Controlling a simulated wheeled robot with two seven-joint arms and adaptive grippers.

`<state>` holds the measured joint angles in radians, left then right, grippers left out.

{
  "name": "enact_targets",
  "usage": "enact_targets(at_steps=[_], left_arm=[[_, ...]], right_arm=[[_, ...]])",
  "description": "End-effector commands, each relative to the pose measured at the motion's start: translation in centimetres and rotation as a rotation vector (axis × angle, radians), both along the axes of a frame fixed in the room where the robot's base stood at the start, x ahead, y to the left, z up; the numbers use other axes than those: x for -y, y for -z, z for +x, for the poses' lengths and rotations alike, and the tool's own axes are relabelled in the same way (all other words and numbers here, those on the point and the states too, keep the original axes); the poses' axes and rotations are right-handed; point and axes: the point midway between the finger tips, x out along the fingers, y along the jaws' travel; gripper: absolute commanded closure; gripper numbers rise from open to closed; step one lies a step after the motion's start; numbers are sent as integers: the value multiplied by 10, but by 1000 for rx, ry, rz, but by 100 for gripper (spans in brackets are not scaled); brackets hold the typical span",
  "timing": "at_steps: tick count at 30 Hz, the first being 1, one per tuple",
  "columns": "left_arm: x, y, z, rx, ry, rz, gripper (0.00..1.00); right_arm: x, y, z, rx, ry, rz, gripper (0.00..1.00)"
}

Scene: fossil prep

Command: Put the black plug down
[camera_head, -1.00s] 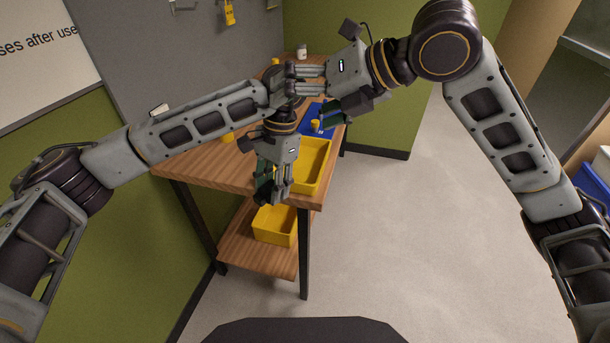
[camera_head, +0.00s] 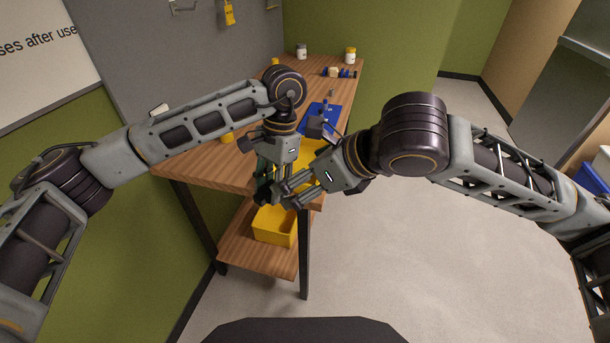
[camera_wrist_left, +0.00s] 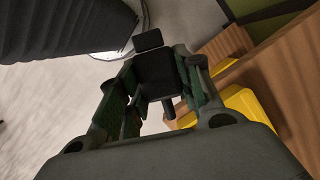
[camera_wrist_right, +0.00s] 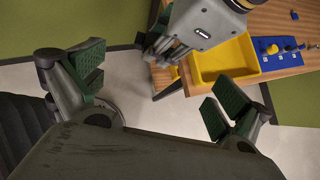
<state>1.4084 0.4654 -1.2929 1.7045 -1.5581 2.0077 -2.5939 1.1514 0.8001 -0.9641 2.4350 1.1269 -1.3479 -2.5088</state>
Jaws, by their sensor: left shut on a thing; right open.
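The black plug (camera_wrist_left: 156,75) shows in the left wrist view between the green-padded fingers of my left gripper (camera_wrist_left: 165,90), which is shut on it. In the head view my left gripper (camera_head: 267,192) points down in front of the wooden table's near edge, and the plug there is hard to tell from the dark fingers. My right gripper (camera_head: 288,188) is close beside it, to the right. In the right wrist view the right gripper (camera_wrist_right: 155,85) has its fingers wide apart, with nothing between them.
The wooden table (camera_head: 205,171) carries a yellow tray (camera_wrist_right: 223,62), partly hidden by my right arm in the head view. A blue mat (camera_head: 325,110) with small pieces lies behind. A yellow bin (camera_head: 273,226) stands on the lower shelf (camera_head: 240,247). Jars (camera_head: 350,55) stand at the back.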

Motion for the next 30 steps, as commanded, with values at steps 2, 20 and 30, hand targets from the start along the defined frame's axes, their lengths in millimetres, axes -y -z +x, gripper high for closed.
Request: enact_targets(at_steps=[2,20,30], left_arm=[[0,0,0,0,0,0,100],[0,0,0,0,0,0,100],[0,0,0,0,0,0,100]], right_arm=[[0,0,0,-1,1,0,0],[-20,26,17,-4,1,1,0],[-42,55,36,-4,1,2,0]])
